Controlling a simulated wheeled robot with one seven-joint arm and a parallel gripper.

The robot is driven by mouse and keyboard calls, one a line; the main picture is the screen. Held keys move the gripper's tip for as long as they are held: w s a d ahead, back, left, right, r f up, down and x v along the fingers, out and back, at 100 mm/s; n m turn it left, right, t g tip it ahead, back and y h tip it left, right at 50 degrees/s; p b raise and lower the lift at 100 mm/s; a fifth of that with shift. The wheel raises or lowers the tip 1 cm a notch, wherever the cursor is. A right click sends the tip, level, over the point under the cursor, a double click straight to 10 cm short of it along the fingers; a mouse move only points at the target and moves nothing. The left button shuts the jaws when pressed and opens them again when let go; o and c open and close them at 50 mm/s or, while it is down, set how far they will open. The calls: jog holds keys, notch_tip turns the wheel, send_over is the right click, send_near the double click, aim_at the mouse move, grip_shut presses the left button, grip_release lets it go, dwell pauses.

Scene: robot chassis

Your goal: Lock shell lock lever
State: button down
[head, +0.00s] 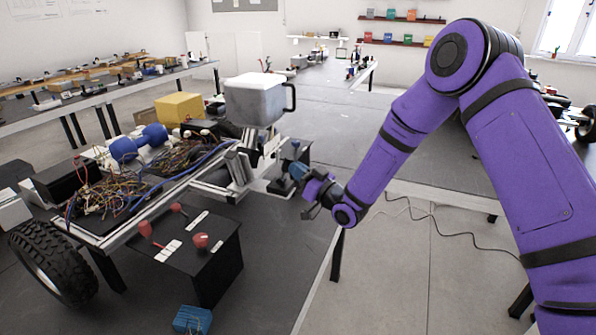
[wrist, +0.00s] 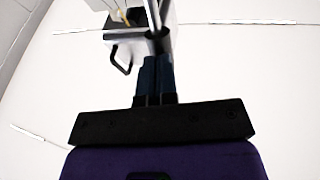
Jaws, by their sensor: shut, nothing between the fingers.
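A grey box-like shell (head: 255,103) with a black loop handle (head: 291,97) sits raised on the metal frame of the chassis. My gripper (head: 297,167) is below and to the right of this shell, beside the end of the frame. In the wrist view, my blue fingers (wrist: 157,70) are together with no visible gap and hold nothing. A dark rounded part (wrist: 158,40) shows just beyond the fingertips; I cannot tell whether they touch it. The black loop handle (wrist: 122,62) is to the left there. I cannot clearly identify the lock lever in either view.
The chassis carries loose wiring (head: 95,195), a blue roller-shaped part (head: 138,143) and a black wheel (head: 52,262). A black box with red knobs (head: 195,255) stands in front. A yellow box (head: 179,108) is behind. The floor right of the table is open.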

aim_at(288, 160)
jog(key=a+g+h, duration=0.1)
jog(key=w+a+r+n+g+h, duration=0.1)
jog(key=h, duration=0.1)
jog(key=a+r+g+h, duration=0.1)
jog(key=h, duration=0.1)
jog(key=shift+w+a+r+n+g, duration=0.15)
jog(key=shift+a+n+g, duration=0.15)
jog(key=shift+n, duration=0.1)
jog(key=shift+w+a, duration=0.1)
jog(key=shift+a, duration=0.2)
jog(key=shift+a+r, duration=0.1)
jog(key=shift+r, duration=0.05)
dwell(0.4)
